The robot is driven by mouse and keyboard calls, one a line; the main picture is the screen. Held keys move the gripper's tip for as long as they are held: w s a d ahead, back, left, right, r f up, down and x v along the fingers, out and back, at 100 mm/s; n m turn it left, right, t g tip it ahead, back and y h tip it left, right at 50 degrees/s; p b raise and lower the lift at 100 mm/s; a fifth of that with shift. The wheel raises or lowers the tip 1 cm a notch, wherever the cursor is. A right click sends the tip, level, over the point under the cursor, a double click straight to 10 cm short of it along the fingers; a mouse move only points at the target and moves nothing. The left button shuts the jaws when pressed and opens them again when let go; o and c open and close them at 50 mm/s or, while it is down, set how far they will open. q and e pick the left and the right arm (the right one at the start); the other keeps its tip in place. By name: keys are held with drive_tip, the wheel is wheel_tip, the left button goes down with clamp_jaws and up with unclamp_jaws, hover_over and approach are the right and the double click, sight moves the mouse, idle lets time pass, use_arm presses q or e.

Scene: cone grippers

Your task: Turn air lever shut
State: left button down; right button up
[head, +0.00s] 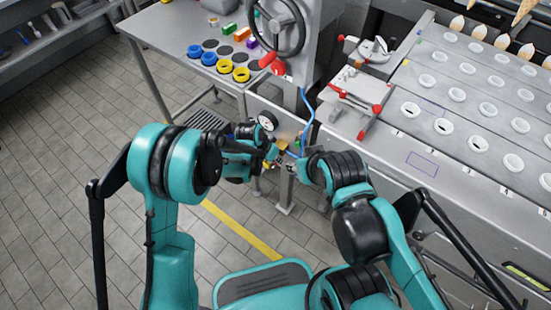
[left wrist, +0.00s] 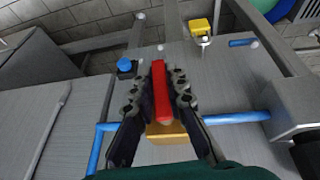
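The air lever is a red bar in the left wrist view (left wrist: 160,92), on a brass-coloured valve body (left wrist: 168,133) in a blue air line (left wrist: 236,118). My left gripper (left wrist: 162,80) has one dark finger on each side of the lever, close against it, with the bar filling the gap. In the head view my left gripper (head: 273,154) is at the machine's front, below the pressure gauge (head: 267,121); the lever is too small to make out there. My right arm ends close by on the right (head: 308,166); its fingers cannot be made out clearly.
A handwheel (head: 278,27) and a red knob (head: 272,63) are above. A table with blue and yellow rings (head: 225,67) stands behind left. The conveyor with white cups (head: 440,127) fills the right. In the left wrist view a blue knob (left wrist: 124,65) sits left of the lever. Floor on the left is clear.

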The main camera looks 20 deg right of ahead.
use_arm(q)
drive_tip(key=shift+w+a+t+y, duration=0.1)
drive_tip(key=shift+t+y, duration=0.2)
drive_tip(key=shift+t, duration=0.2)
drive_tip(key=c, duration=1.5)
unclamp_jaws()
drive_tip(key=shift+c, duration=0.2)
drive_tip(key=shift+r, duration=0.1)
drive_tip(key=v, duration=1.1)
drive_tip(key=shift+r, duration=0.4)
drive_tip(key=shift+a, duration=0.1)
